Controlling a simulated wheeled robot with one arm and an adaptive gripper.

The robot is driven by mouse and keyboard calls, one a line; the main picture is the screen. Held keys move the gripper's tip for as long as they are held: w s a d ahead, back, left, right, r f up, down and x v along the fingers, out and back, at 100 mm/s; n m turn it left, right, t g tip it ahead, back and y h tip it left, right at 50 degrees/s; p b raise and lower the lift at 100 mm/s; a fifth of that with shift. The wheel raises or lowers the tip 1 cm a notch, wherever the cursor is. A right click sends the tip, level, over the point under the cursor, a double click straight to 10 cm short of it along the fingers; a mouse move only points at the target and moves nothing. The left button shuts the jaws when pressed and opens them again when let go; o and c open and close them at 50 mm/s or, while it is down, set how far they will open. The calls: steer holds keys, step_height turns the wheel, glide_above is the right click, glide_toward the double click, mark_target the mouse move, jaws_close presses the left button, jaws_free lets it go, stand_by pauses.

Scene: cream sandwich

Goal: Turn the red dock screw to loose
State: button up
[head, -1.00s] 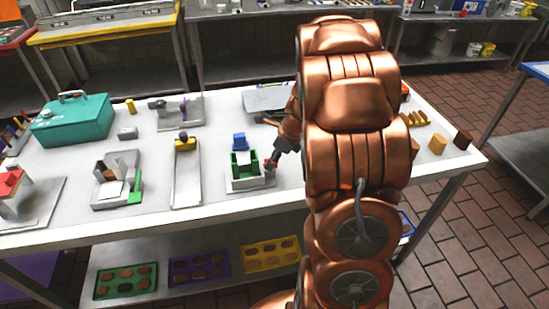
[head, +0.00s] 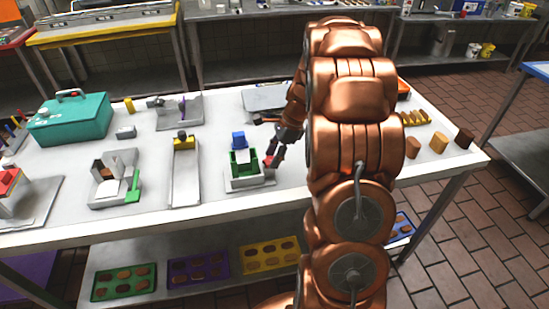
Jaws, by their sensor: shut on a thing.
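The dock is a small light-grey base (head: 240,186) with a green U-shaped holder (head: 235,164) on it and a blue block (head: 238,139) at the holder's back. The red dock screw (head: 269,162) shows as a small red patch at the dock's right side. My gripper (head: 274,156) reaches down to it from the upper right, tilted, and is shut on the screw. The fingers hide much of the screw, so I cannot read how far it is turned.
Left of the dock stand a grey channel fixture (head: 185,188) with a yellow block, another grey fixture (head: 110,200) with a green part, and a teal toolbox (head: 68,122). My arm covers the table right of the dock. Brown and tan blocks (head: 438,145) sit at the right end.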

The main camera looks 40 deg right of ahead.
steer(key=n+b, duration=0.1)
steer(key=n, duration=0.1)
steer(key=n+g+b, duration=0.1)
steer(key=shift+w+f+n+y, duration=0.2)
steer(key=shift+n+y, duration=0.1)
steer(key=shift+n, duration=0.1)
steer(key=n+g+b, duration=0.2)
steer(key=n, duration=0.2)
steer(key=shift+w+b, duration=0.2)
steer(key=shift+b, duration=0.2)
steer(key=n+g+b, duration=0.1)
steer(key=n, duration=0.2)
steer(key=shift+w, duration=0.1)
steer(key=shift+a+r+n+g+h+b, duration=0.1)
steer(key=shift+n+g+h+b, duration=0.4)
steer(key=shift+n, duration=0.55)
steer(key=shift+a+r+n+g+h+b, duration=0.15)
steer(key=shift+n+h+b, duration=0.25)
steer(key=shift+n+b, duration=0.45)
steer(key=shift+f+n, duration=0.1)
steer(key=shift+n, duration=0.2)
steer(key=o, duration=1.2)
steer(key=shift+d, duration=0.1)
steer(key=shift+c, duration=0.2)
steer(key=shift+c, duration=0.4)
